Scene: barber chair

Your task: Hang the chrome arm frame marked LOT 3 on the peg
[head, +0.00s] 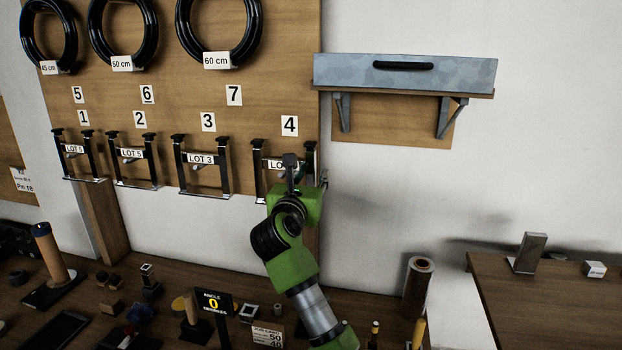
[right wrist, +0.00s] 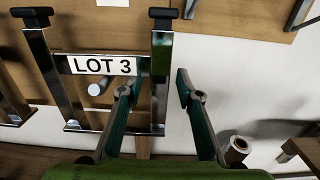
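A chrome arm frame with black pads and a white LOT 3 plate (right wrist: 102,65) fills the left half of the right wrist view. In the head view it is the frame (head: 259,172) under the number 4, its plate partly hidden by my gripper. A short round peg (right wrist: 98,87) shows just below its plate. My right gripper (right wrist: 158,82) is open, its fingers apart on either side of the frame's right post; contact cannot be told. It covers part of the frame in the head view (head: 290,165). Another frame (head: 201,160) marked LOT 3 hangs under the number 3. My left gripper is out of view.
Two more frames (head: 76,150) (head: 132,155) hang on the wooden board (head: 285,60) to the left, below several black rings (head: 218,30). A grey box on a shelf (head: 405,72) is at upper right. The workbench (head: 180,275) below is cluttered.

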